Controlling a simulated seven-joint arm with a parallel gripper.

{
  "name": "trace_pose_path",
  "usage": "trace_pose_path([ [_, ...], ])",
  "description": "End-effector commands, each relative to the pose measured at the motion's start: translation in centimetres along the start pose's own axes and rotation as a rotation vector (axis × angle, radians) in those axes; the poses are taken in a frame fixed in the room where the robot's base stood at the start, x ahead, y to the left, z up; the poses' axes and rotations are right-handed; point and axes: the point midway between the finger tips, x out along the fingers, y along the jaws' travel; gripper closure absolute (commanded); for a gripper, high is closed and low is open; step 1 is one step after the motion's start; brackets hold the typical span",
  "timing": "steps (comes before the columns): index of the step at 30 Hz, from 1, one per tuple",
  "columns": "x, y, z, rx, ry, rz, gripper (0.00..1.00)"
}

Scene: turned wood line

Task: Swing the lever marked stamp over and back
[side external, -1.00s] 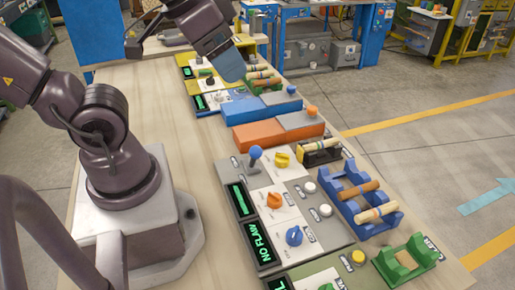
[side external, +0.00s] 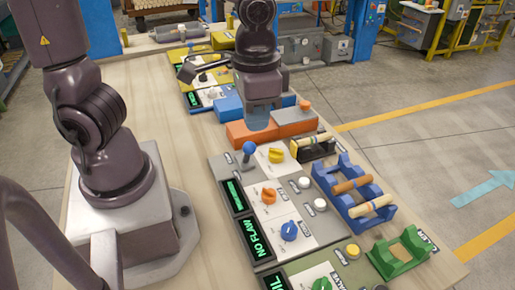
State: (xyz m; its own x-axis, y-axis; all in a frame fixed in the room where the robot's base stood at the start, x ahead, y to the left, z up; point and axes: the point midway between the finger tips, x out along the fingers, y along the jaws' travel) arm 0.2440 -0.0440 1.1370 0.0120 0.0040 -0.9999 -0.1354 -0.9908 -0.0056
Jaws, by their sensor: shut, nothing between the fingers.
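A lever with a blue ball knob (side external: 249,149) stands on a grey panel beside the yellow dial. The label next to it is too small to read, so I cannot confirm that it says stamp. My gripper (side external: 258,122) points down over the orange block, a little beyond the lever in the picture and apart from the knob. Its blue-grey fingers are shut and hold nothing. The lower part of the lever shows below its knob.
Yellow (side external: 276,155), orange (side external: 268,196) and blue dials (side external: 289,231) line the panel with white buttons. A blue rack (side external: 350,205) holds wooden rods at the right. An orange block (side external: 240,134) lies behind the lever.

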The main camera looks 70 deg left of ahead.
Motion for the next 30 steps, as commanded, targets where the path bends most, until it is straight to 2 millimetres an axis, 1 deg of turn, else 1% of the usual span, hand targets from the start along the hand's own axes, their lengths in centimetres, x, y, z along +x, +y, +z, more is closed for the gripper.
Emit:
trace_pose_path([
  [1,1.2,0.1,-0.5,-0.005,-0.043,-0.031,1.0],
  [6,4.3,-0.5,-2.0,-0.058,-0.122,-0.151,1.0],
  [11,6.0,-1.7,-3.5,-0.131,-0.136,-0.261,1.0],
  [13,6.3,-2.5,-4.2,-0.181,-0.125,-0.298,1.0],
  [15,5.9,-3.3,-5.0,-0.242,-0.093,-0.311,1.0],
  [20,5.8,-3.2,-5.1,-0.281,-0.079,-0.31,1.0],
  [30,6.1,-3.3,-5.0,-0.281,-0.081,-0.309,1.0],
])
